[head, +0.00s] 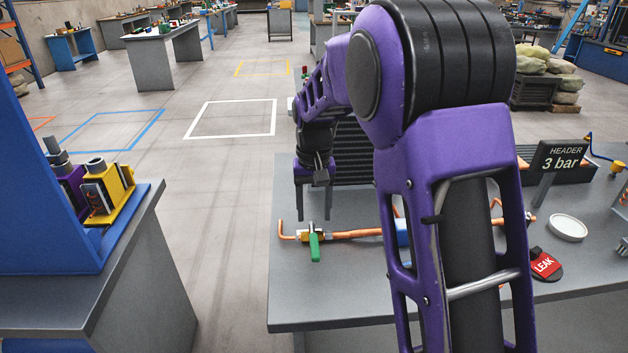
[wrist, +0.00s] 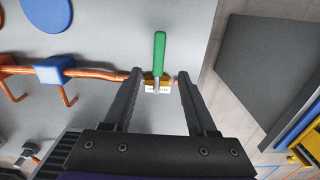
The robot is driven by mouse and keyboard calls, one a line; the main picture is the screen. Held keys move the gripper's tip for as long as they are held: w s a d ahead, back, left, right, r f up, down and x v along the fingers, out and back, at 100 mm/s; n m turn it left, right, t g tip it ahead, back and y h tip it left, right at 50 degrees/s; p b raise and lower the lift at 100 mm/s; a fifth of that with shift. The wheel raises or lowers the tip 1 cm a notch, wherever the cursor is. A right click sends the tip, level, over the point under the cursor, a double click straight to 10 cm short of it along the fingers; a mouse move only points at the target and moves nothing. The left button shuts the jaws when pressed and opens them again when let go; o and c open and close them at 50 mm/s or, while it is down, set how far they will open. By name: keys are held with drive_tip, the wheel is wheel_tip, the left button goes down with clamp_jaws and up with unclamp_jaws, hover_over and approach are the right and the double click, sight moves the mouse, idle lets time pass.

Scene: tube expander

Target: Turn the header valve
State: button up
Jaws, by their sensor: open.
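The header valve is a brass body with a green lever (head: 314,247), set on a copper pipe (head: 345,234) at the left part of the grey workbench. In the head view the lever points toward the bench's front edge. The wrist view shows the green lever (wrist: 159,54) and the brass body (wrist: 156,82) with a small white tag, whose text is too small to read. My gripper (head: 314,218) is open and points down, above and behind the valve. In the wrist view the valve body appears between the fingertips of my gripper (wrist: 158,80). I see no clear contact. My arm hides the pipe's middle.
A sign reading "HEADER 3 bar" (head: 562,160) stands on the bench at right, near a white round dish (head: 567,228) and a red "LEAK" tag (head: 543,264). A blue block (wrist: 54,70) clamps the pipe. Bare bench lies in front of the valve.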

wheel_tip(320, 180, up, 8)
drive_tip(key=shift+w+f, duration=0.1)
idle(0.4)
